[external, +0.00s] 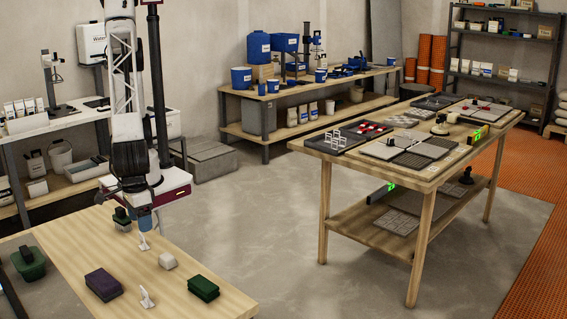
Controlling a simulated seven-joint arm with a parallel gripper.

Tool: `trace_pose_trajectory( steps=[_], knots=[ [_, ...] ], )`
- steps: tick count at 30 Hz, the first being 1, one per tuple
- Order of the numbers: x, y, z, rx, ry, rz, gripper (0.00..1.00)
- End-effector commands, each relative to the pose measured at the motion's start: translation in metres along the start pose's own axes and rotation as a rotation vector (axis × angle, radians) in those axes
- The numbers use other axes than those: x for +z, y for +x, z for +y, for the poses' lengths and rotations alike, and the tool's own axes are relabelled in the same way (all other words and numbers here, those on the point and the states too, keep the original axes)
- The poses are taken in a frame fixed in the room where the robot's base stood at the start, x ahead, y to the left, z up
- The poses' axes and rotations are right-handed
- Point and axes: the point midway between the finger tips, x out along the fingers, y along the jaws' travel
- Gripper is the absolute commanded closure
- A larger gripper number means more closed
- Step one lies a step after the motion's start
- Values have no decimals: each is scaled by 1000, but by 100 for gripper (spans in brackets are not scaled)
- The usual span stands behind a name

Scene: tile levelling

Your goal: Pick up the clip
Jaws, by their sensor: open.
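A small white clip (147,298) stands near the front edge of the wooden table, between a dark purple block and a green block. A second small white piece of similar shape (143,243) shows farther back, directly below my gripper; I cannot tell whether it touches the gripper. My gripper (146,226) points down over the table, open, small in the view. The gap between its fingers is too small to make out.
A workbench with tiles (380,149) stands apart at right.

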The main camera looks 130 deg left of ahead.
Motion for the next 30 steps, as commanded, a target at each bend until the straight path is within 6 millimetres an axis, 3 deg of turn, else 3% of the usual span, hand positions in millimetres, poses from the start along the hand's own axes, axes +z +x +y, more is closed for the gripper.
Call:
trace_pose_trajectory(
  steps=[5, 17, 30],
  knots=[
    [0, 11, 0, 0, 0, 0, 30],
    [0, 15, 0, -1, 0, 0, 30],
    [3, 57, 0, -2, 1, 0, 30]
  ],
)
